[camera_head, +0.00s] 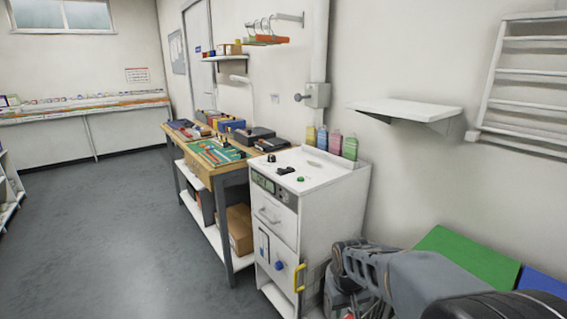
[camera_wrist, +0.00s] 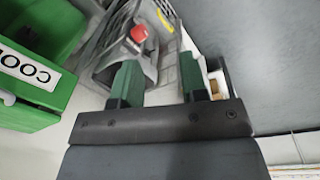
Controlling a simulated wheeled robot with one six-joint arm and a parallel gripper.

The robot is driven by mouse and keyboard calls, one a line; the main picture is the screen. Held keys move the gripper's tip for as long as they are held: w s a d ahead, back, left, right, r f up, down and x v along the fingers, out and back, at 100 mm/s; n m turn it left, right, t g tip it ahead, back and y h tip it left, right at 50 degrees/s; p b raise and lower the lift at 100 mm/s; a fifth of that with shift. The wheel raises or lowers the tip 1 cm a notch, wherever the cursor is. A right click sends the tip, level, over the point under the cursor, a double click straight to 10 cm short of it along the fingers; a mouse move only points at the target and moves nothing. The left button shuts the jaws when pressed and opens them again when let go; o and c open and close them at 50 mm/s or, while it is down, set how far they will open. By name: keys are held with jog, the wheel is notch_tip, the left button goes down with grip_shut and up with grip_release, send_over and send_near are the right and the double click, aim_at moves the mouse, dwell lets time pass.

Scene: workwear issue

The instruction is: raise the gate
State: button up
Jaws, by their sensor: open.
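No part is plainly recognisable as the gate. Beyond the fingers is a grey housing with a red knob (camera_wrist: 139,33). In the head view my arm reaches in from the lower right, beside the cabinet; the fingertips are not clear there.
A green box (camera_wrist: 40,95) with a partly cut-off label is left of my gripper in the wrist view. Green (camera_head: 468,255) and blue panels lie along the right wall. A wall shelf (camera_head: 405,108) juts out above. The grey floor (camera_head: 120,235) is clear at left.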

jog(key=s+r+t+p, duration=0.1)
jog(key=s+r+p, duration=0.2)
jog(key=r, duration=0.5)
jog(key=s+r+m+t+p, duration=0.1)
jog(key=s+r+p, duration=0.3)
jog(key=r+p, duration=0.2)
jog(key=s+r+m+p, duration=0.1)
jog(key=s+r+p, duration=0.3)
jog(key=r, duration=0.5)
jog(key=shift+d+r+t+y+p, duration=0.2)
jog(key=shift+r+t+y+p, duration=0.15)
jog(key=shift+p, duration=0.2)
jog(key=shift+d, duration=0.1)
